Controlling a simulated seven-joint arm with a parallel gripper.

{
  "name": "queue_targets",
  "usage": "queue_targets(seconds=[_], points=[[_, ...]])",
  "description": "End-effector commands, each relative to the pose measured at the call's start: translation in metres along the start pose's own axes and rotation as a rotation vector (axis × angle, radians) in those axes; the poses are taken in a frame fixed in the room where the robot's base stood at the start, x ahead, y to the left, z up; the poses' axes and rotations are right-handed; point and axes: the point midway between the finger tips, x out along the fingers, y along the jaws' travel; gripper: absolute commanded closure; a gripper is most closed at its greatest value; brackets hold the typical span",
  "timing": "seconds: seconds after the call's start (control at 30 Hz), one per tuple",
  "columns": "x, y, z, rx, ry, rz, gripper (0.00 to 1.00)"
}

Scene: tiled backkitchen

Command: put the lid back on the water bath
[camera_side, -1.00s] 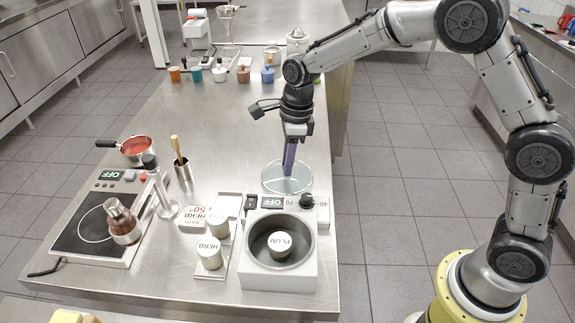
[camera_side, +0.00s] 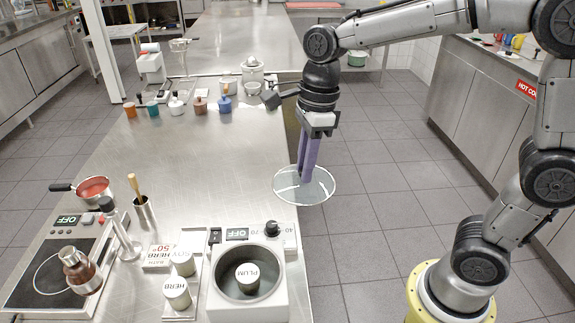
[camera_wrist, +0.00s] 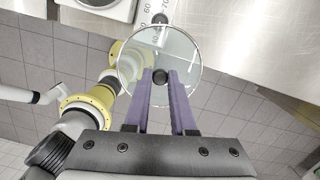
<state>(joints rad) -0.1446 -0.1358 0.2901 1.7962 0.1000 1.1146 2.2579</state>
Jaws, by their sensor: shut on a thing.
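The lid (camera_side: 318,190) is a round clear glass disc with a thin rim and a dark knob, which shows in the wrist view (camera_wrist: 180,48). My gripper (camera_side: 305,178), with purple fingers, is shut on the knob. It holds the lid in the air; in the side view the lid appears beyond the bench's right edge, behind and right of the water bath. The water bath (camera_side: 217,299) is a white box with a round open well, a dial and a display reading OFF. A jar labelled PLUM (camera_side: 248,279) stands inside the well. In the wrist view only part of the bath (camera_wrist: 128,12) shows at the top.
Two jars, one labelled HERB (camera_side: 177,293), stand on a rack left of the bath. The bench (camera_side: 215,180) behind the bath is clear.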

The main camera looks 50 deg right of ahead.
Motion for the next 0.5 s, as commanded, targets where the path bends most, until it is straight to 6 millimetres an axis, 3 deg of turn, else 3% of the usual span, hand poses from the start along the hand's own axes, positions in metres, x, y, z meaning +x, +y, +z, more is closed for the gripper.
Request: queue_targets(seconds=[0.07,0.23,0.5], points=[[-0.007,-0.001,0.004,-0.015,-0.010,-0.009,1.00],[-0.009,0.017,0.046,-0.150,-0.014,0.003,1.00],[0.000,0.077,0.118,-0.405,-0.013,0.038,1.00]])
